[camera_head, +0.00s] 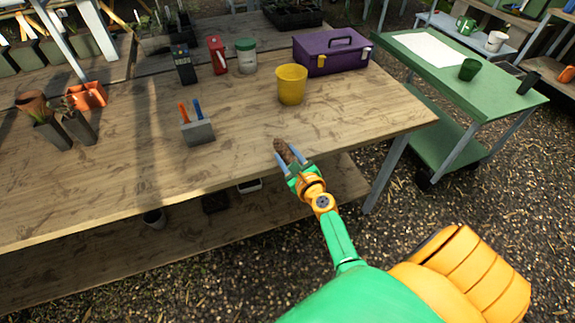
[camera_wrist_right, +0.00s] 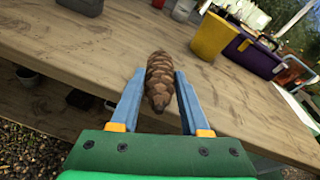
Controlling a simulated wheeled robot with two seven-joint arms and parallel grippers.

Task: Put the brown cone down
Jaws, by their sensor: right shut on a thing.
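The brown cone (camera_head: 284,151) is a scaly pine cone between the fingers of my right gripper (camera_head: 292,161), near the front edge of the wooden table (camera_head: 230,170). In the right wrist view the cone (camera_wrist_right: 160,80) sits between the two blue-grey fingers of the right gripper (camera_wrist_right: 160,90), its far end reaching past their tips. The gripper is shut on it. I cannot tell whether the cone touches the tabletop. My left gripper is not in view.
A yellow cup (camera_head: 291,85) and a purple toolbox (camera_head: 331,52) stand behind the cone. A grey holder (camera_head: 198,132) with colored handles is to the left. A green cart (camera_head: 470,85) stands at the right. Bare tabletop surrounds the cone.

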